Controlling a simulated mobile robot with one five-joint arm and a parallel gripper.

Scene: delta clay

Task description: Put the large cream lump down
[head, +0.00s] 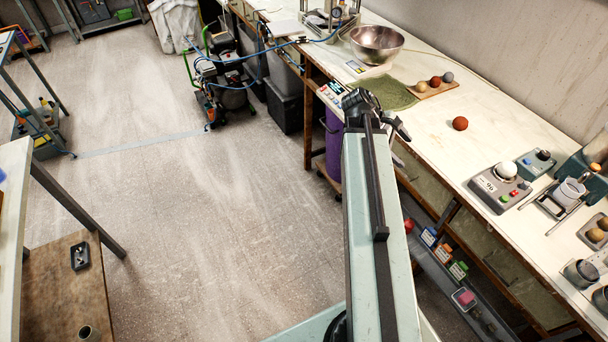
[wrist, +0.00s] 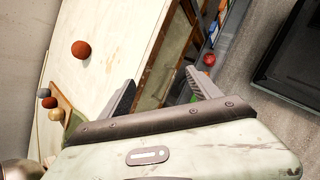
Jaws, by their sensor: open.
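A large cream lump (head: 505,170) rests on top of a grey scale (head: 497,190) on the white workbench (head: 475,157), at the right of the head view. My gripper (head: 382,112) is open and empty, near the front edge of the bench, to the left of the lump and well apart from it. In the wrist view the two fingers of my gripper (wrist: 155,88) are spread, with nothing between them. The lump does not show in the wrist view.
A red-brown ball (head: 460,123) lies alone on the bench. Behind it are a wooden board (head: 438,91) with small balls, a green mat (head: 385,93) and a metal bowl (head: 375,43). Cups (head: 581,273) crowd the right end. Bare bench lies between ball and scale.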

